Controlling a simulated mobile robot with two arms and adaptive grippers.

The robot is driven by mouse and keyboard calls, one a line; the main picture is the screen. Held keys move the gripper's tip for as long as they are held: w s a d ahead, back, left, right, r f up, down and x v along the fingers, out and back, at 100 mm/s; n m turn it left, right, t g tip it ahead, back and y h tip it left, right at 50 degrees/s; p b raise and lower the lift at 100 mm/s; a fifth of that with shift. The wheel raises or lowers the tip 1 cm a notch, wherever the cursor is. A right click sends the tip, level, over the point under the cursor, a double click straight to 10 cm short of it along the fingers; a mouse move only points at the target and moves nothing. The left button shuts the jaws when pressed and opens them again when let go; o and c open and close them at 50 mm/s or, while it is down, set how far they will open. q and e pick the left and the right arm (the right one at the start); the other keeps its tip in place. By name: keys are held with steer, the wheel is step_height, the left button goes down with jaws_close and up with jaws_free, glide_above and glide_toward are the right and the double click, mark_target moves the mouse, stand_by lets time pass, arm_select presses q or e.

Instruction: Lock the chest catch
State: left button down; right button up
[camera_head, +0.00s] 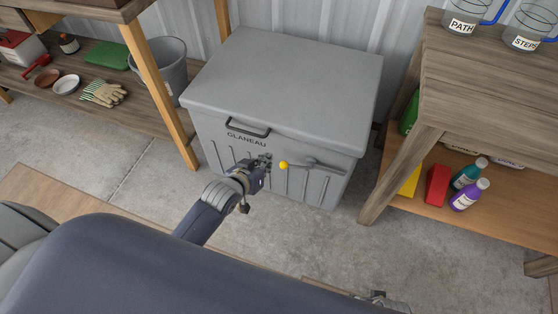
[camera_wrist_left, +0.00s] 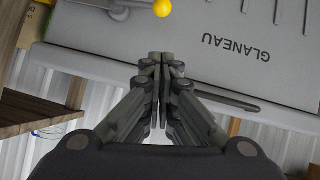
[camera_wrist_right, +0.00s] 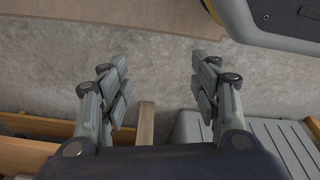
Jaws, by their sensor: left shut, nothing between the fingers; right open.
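The grey chest (camera_head: 285,80) stands against the wall with its lid down; its front reads GLANEAU. The catch is a grey lever (camera_head: 318,164) on the front, lying roughly level, with a yellow ball (camera_head: 284,165) at its left end. The ball also shows at the top of the left wrist view (camera_wrist_left: 162,8). My left gripper (camera_head: 264,163) is shut and empty in front of the chest, just left of the ball; in the wrist view its fingertips are apart from the ball. My right gripper (camera_wrist_right: 160,65) is open and empty, above the floor.
A dark handle (camera_head: 247,128) sits on the chest front above the label. A wooden shelf (camera_head: 460,165) with bottles stands close on the right. A wooden bench post (camera_head: 158,85) and a grey bucket (camera_head: 166,62) are on the left. The floor before the chest is clear.

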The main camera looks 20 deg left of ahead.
arm_select(q)
steer(key=w+d+f+b, duration=0.1)
steer(key=w+f+b, duration=0.2)
steer(key=w+f, duration=0.4)
steer(key=shift+d+f+b, duration=0.4)
steer(key=shift+f, duration=0.15)
arm_select(e)
step_height(320, 180, up, 14)
steer(key=w, duration=0.3)
steer(key=shift+t, duration=0.4)
arm_select(q)
steer(key=shift+w+f, duration=0.1)
arm_select(e)
steer(key=shift+a+f, duration=0.1)
steer(key=shift+f, duration=0.05)
arm_select(q)
steer(key=shift+a+f+h+b, duration=0.2)
steer(key=shift+f+h+b, duration=0.1)
steer(key=shift+f, duration=0.05)
arm_select(e)
steer(key=shift+s+a+r, duration=0.2)
steer(key=shift+a+r, duration=0.5)
steer(key=shift+r, duration=0.15)
